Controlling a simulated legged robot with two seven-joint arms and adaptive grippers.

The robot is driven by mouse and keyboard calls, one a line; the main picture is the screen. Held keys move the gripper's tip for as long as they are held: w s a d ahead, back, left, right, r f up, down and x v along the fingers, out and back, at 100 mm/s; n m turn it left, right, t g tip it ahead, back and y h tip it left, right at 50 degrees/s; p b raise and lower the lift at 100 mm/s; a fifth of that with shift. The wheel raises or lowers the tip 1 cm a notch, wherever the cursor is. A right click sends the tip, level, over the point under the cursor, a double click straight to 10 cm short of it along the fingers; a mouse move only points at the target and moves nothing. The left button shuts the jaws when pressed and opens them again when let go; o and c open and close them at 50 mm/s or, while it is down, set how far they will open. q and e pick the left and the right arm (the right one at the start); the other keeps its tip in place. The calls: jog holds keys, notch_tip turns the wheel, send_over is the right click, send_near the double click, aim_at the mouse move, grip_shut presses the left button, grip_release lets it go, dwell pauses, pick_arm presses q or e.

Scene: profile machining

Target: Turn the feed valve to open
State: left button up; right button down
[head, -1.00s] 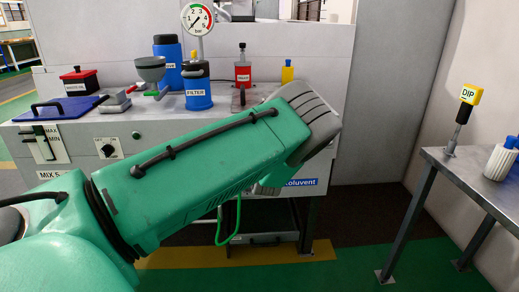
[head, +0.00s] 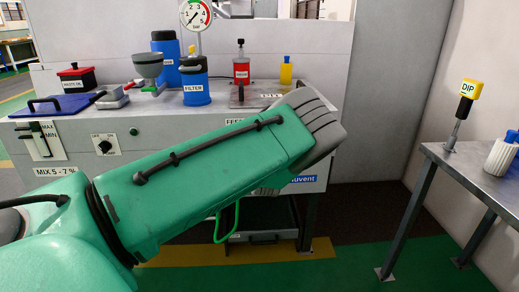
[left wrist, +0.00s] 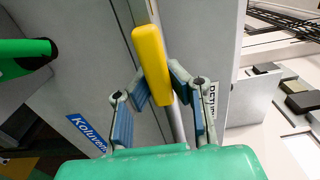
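In the left wrist view a yellow lever handle (left wrist: 152,65) stands between the two fingers of my left gripper (left wrist: 162,85). The fingers lean inward, with blue pads close on both sides of the handle. I cannot tell whether they press on it. A grey rod shows below the handle, in front of the grey cabinet. In the head view my green left arm (head: 205,165) covers the front of the machine and most of a label starting with "FE" (head: 233,121). The valve and my left gripper's fingertips are hidden behind the arm there. My right gripper is not in view.
The machine top holds a pressure gauge (head: 195,15), a blue filter (head: 196,90), a red bottle (head: 241,70) and a yellow bottle (head: 286,72). A selector knob (head: 104,146) is on the front. A metal table (head: 470,165) stands at right, with open floor between.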

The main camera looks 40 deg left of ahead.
pick_arm(q)
jog(key=o, duration=0.5)
jog(key=shift+s+d+f, duration=0.2)
jog(key=shift+d+f, duration=0.25)
jog(key=shift+f, duration=0.05)
jog(key=shift+d+r, duration=0.15)
jog(key=shift+r, duration=0.25)
jog(key=v, duration=1.1)
jog(key=shift+s+d+f, duration=0.15)
jog(key=shift+s+d, duration=0.1)
jog(key=shift+d, duration=0.05)
jog(key=shift+d, duration=0.3)
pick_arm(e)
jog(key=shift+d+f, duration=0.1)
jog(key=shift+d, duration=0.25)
